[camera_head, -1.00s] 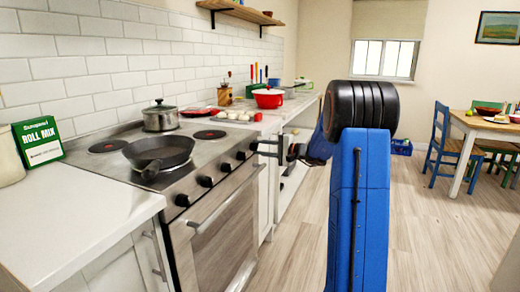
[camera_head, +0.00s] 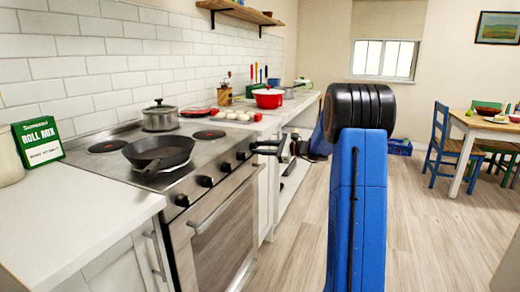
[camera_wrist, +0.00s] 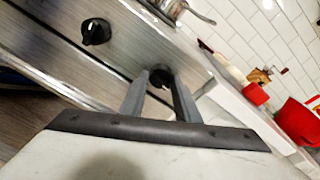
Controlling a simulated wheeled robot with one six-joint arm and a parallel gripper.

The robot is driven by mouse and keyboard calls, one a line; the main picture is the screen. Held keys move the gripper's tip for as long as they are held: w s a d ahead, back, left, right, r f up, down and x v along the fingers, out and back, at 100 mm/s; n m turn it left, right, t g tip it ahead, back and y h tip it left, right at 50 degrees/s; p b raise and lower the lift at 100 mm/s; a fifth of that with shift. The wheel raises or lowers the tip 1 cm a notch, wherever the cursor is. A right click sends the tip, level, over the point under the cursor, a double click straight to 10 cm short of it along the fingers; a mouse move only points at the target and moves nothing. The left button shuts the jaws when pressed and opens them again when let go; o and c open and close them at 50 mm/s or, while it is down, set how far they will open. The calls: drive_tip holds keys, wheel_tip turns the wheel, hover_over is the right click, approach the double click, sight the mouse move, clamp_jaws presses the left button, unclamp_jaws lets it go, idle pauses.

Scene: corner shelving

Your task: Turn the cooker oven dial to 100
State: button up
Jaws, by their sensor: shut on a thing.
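The cooker (camera_head: 212,228) stands at the left with a row of black dials along its steel front panel. My gripper (camera_head: 256,147) is at the far right end of that row. In the wrist view my gripper (camera_wrist: 160,90) is shut on a black dial (camera_wrist: 160,75), with one finger on either side of it. Another black dial (camera_wrist: 96,31) sits free to the left in the wrist view. The dial's markings are too small to read, so its setting cannot be told.
A black frying pan (camera_head: 158,154) and a lidded steel pot (camera_head: 160,116) stand on the hob. The oven door handle (camera_head: 222,205) juts out below the dials. A red pot (camera_head: 267,98) stands on the far counter. The wooden floor (camera_head: 420,235) to the right is clear.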

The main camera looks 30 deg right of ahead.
drive_tip(key=shift+m, duration=1.1)
drive_tip(key=o, duration=1)
drive_tip(key=shift+d, duration=0.1)
drive_tip(key=v, duration=1.7)
drive_tip(key=shift+s+d, duration=0.1)
drive_tip(key=shift+d, duration=0.1)
